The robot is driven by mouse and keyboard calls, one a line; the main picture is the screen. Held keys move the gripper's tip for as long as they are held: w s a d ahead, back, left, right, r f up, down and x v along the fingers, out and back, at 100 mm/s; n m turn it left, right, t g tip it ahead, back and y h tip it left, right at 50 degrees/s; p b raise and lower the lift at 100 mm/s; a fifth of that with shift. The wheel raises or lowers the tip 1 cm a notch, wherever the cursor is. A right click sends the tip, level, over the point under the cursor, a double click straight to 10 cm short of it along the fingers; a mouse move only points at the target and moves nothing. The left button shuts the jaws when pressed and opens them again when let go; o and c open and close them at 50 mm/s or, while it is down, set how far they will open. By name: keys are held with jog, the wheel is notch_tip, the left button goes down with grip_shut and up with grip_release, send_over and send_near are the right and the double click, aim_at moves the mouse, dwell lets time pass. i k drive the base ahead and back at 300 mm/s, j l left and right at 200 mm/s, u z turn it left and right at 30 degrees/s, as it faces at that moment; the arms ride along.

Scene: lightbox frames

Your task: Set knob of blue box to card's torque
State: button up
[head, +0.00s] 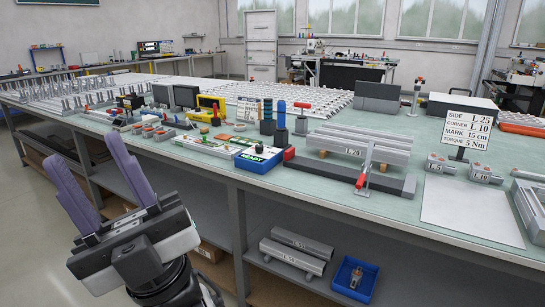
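The blue box (259,164) stands near the front edge of the bench, left of centre. It has a pale panel marked READY. Its knob is too small to make out, and I cannot read its setting. The white card (468,131) stands upright on the right part of the bench. It reads SIDE L 25, CORNER L 10, MARK 15 cm, TORQUE 5 Nm. My gripper (82,149) has two purple fingers spread apart with nothing between them. It is at the lower left, in front of the bench and well away from the box.
The green bench top (215,165) is crowded with tools and fixtures behind the box. An aluminium profile marked L 20 (350,150) lies right of it, beside a red-handled clamp (362,178). The lower shelf holds profiles and a blue bin (355,279).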

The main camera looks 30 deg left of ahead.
aim_at(259, 148)
jog(key=i+u, duration=0.15)
jog(key=u, duration=1.35)
jog(key=i+l+u, duration=0.15)
jog(key=l+u, duration=0.3)
jog(key=i+l+u, duration=0.1)
jog(key=l+u, duration=0.65)
jog(key=l, duration=1.5)
jog(key=i+u, duration=0.05)
